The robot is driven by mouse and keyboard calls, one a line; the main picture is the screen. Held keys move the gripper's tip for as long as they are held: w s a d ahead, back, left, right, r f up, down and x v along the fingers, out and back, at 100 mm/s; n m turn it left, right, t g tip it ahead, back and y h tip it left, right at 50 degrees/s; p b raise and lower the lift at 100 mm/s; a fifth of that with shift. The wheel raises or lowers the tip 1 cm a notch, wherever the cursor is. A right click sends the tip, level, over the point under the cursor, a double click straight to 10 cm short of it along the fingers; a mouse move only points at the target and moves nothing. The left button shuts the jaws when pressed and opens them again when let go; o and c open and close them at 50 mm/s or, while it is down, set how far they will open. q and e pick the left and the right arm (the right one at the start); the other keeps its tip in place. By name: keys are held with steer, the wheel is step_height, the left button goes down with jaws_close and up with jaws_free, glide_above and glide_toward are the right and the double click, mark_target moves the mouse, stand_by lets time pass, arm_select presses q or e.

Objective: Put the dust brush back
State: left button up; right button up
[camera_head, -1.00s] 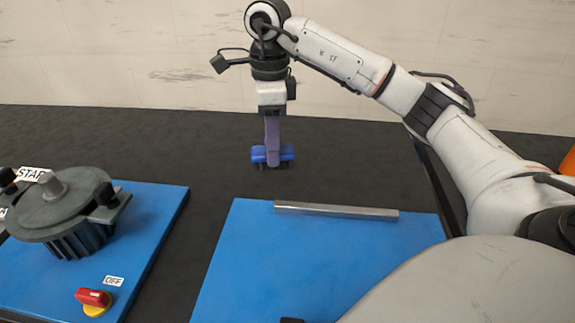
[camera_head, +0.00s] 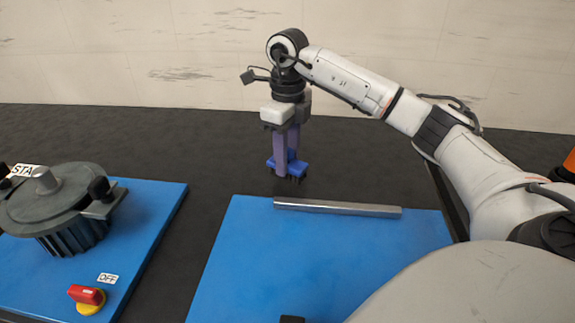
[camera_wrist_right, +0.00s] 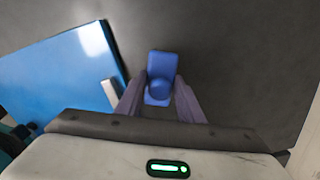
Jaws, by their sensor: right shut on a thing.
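The dust brush is blue with dark bristles (camera_head: 296,170) pointing down. It also shows in the right wrist view (camera_wrist_right: 161,68), between the two purple fingers. My right gripper (camera_head: 287,165) is shut on the brush and holds it over the dark surface, just behind the blue plate's far edge. In the head view I cannot tell whether the bristles touch the surface. My left gripper is not in view.
A blue plate (camera_head: 320,260) with a metal bar (camera_head: 338,208) along its far edge lies in front. At left, another blue plate (camera_head: 150,215) carries a dark motor (camera_head: 60,210) and a red switch (camera_head: 86,296). Dark floor (camera_head: 180,135) behind is clear.

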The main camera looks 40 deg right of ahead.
step_height(320, 180, down, 2)
steer(key=shift+f, duration=0.2)
steer(key=shift+f, duration=0.2)
steer(key=o, duration=1)
